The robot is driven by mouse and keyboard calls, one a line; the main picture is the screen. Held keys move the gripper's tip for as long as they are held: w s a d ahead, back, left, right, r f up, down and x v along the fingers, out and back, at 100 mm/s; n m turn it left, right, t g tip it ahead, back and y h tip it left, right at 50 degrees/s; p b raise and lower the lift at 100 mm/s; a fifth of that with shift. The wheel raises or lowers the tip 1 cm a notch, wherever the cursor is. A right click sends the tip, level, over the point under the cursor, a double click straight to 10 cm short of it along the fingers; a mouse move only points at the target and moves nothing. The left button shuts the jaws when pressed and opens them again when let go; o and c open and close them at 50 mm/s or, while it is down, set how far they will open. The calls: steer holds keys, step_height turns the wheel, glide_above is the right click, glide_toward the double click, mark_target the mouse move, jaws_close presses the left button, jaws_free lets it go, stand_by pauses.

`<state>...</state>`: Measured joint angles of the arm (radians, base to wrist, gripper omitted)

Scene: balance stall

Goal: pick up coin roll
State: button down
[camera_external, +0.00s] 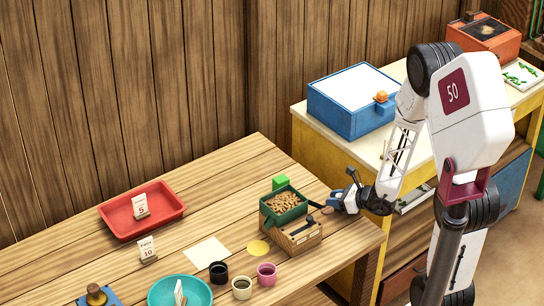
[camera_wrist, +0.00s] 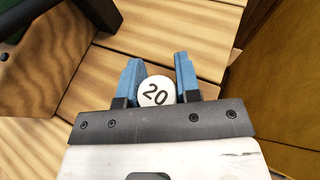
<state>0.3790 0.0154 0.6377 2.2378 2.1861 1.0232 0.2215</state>
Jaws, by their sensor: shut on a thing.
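The coin roll (camera_wrist: 156,91) shows in the wrist view as a round white end marked "20". It sits between the two blue fingers of my gripper (camera_wrist: 157,72), which is shut on it. In the external view my gripper (camera_external: 343,188) is low at the right end of the wooden table, just right of the wooden box.
A wooden box (camera_external: 298,238) with a green tray of brown pieces (camera_external: 287,204) stands close left of my gripper. A green block (camera_external: 280,182) is behind it. Several small cups, a red tray (camera_external: 140,212) and a teal bowl (camera_external: 180,291) are farther left. A yellow cabinet adjoins the right.

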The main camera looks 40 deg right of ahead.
steer(key=shift+r, duration=0.65)
steer(key=shift+s+r, duration=0.1)
steer(key=shift+r, duration=0.8)
steer(key=s, duration=0.5)
steer(key=s+a+r, duration=0.1)
steer(key=s, duration=0.4)
steer(key=s+a, duration=0.1)
steer(key=s, duration=0.4)
steer(key=shift+s+a+r, duration=0.15)
steer(key=shift+s+a, duration=0.1)
steer(key=shift+s, duration=0.05)
steer(key=shift+w, duration=0.1)
